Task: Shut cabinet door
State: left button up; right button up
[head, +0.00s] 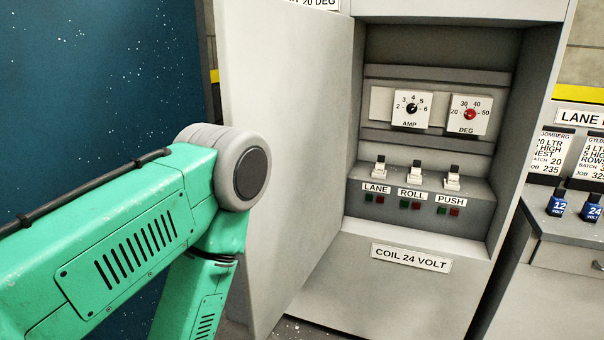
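The grey cabinet (390,290) stands in the middle with its front open. Its door (290,130) is swung out to the left, hinged at the opening's left edge. Inside are an AMP dial (411,110) with a black knob, a DEG dial (470,115) with a red knob, and three switches labelled LANE (379,168), ROLL (416,172) and PUSH (453,178). My green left arm comes in from the left and overlaps the door's lower left part in the picture. Its gripper is out of view, and whether the arm touches the door cannot be told. My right gripper is not in view.
Job cards (551,152) hang above. A dark blue speckled surface (90,80) fills the upper left. Space before the cabinet opening looks clear.

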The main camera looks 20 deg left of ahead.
aim_at(285, 66)
jog(key=i+j, duration=0.1)
jog(key=j, duration=0.75)
jog(key=i+j+z, duration=0.1)
jog(key=j, duration=0.25)
jog(key=i+j+z, duration=0.1)
jog(key=i+j, duration=0.15)
jog(key=i+j+z, duration=0.1)
jog(key=j, duration=0.3)
jog(key=i+j+z, duration=0.1)
jog(key=j, duration=0.3)
jog(key=i, duration=0.25)
jog(key=k+z, duration=0.15)
jog(key=z, duration=0.25)
jog(key=k+z, duration=0.2)
jog(key=z, duration=0.2)
jog(key=k+z, duration=0.15)
jog(key=z, duration=0.25)
